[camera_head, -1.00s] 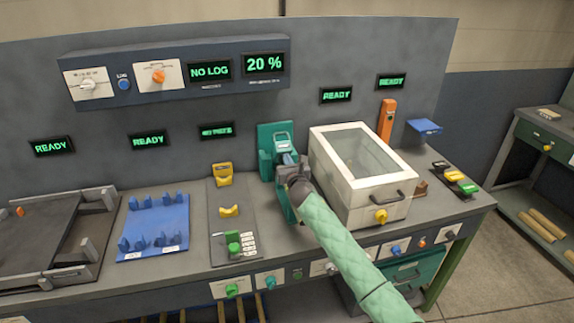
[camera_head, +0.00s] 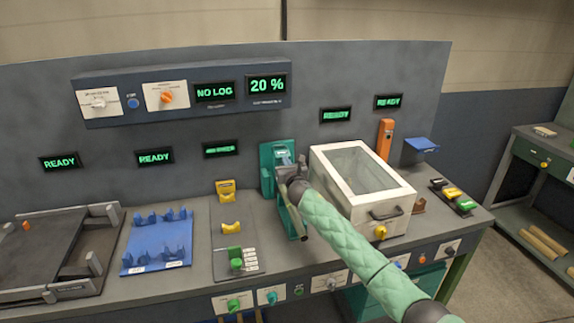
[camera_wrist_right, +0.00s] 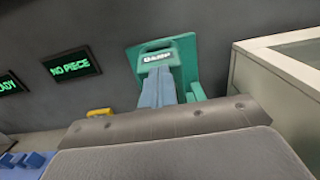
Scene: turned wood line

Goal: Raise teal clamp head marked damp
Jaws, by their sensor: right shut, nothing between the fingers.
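The teal clamp (camera_head: 266,170) stands at the back of the bench, left of the white box. Its teal head, marked DAMP (camera_wrist_right: 158,57), shows at the top of the clamp in the right wrist view, with blue-grey fingers or posts (camera_wrist_right: 157,88) in front of it. My right gripper (camera_head: 292,172) is at the front of the clamp, below the head, and is shut with nothing held. Whether it touches the clamp cannot be told, since the wrist hides the lower part. My left gripper is not in view.
The white box (camera_head: 334,187) with a glass lid stands close to the right of the clamp. A grey plate with yellow holders (camera_head: 229,226) and a blue rack (camera_head: 158,245) lie to the left. An orange post (camera_head: 385,140) stands behind the box.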

